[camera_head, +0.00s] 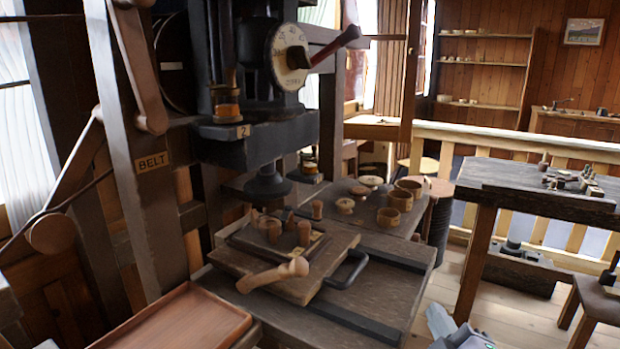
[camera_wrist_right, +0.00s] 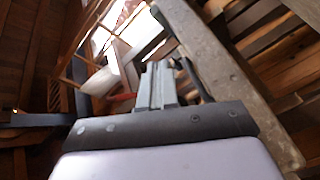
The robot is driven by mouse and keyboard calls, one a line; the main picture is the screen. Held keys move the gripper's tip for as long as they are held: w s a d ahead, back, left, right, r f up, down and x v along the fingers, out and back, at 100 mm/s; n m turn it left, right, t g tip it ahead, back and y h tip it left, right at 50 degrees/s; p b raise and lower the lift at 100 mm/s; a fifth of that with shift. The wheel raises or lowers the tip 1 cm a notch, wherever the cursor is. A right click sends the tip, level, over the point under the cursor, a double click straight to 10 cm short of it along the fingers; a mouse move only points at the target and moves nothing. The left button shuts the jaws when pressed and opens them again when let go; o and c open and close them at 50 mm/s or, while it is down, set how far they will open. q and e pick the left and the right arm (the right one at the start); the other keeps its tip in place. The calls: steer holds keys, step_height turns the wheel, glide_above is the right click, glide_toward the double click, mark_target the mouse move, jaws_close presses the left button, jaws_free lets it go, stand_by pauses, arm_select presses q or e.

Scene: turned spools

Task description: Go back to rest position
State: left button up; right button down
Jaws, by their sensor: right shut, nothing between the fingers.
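My right gripper (camera_head: 442,322) shows at the bottom edge of the head view, right of the press table, over the plank floor. Its fingers are together with nothing between them. In the right wrist view the shut fingers (camera_wrist_right: 158,85) point away from the camera, and no object is held. My left gripper is not in the head view. Small turned wooden spools (camera_head: 303,232) stand on a dark plate on the wooden board (camera_head: 300,288) under the press, apart from my right gripper.
The machine (camera_head: 255,150) with a round dial (camera_head: 288,57) fills the left. A reddish tray (camera_head: 180,315) lies front left. A workbench (camera_head: 540,190) stands right, with floor between.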

steer(key=s+d+f+m+g+h, duration=0.25)
steer(key=s+f+m+g, duration=0.45)
steer(key=s+f, duration=0.45)
steer(key=s+f+m+g+y, duration=0.1)
steer(key=s+f+m+g, duration=0.2)
steer(key=s, duration=0.5)
steer(key=s+f+g+y, duration=0.1)
steer(key=s+f+g, duration=0.2)
steer(key=s+g, duration=0.35)
steer(key=w+a+f+t+y+p, duration=0.2)
steer(key=w+f+t, duration=0.3)
steer(key=t, duration=0.4)
steer(key=shift+w+a+f+p, duration=0.25)
steer(key=shift+a+f+p, duration=0.3)
steer(key=shift+f, duration=0.15)
